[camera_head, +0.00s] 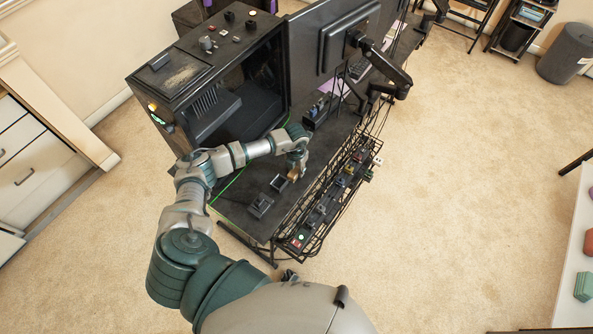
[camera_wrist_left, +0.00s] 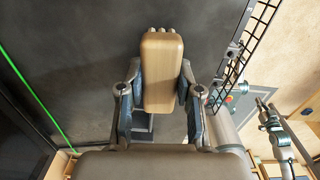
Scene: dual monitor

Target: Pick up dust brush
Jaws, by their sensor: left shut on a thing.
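The dust brush (camera_wrist_left: 162,72) shows in the left wrist view as a light wooden block with rounded corners. My left gripper (camera_wrist_left: 162,100) is shut on it, with one finger on each side. In the head view my left gripper (camera_head: 294,172) is over the dark desk, beside the wire rack, and a small tan bit of the brush (camera_head: 292,177) shows at its tip. The brush's bristles are hidden. I cannot tell whether the brush touches the desk.
The dark desk (camera_head: 240,200) carries a large black computer case (camera_head: 190,75), small black boxes (camera_head: 262,205) and a monitor on an arm (camera_head: 385,68). A wire rack (camera_head: 330,200) with several small items runs along the desk's right edge. Open carpet lies to the right.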

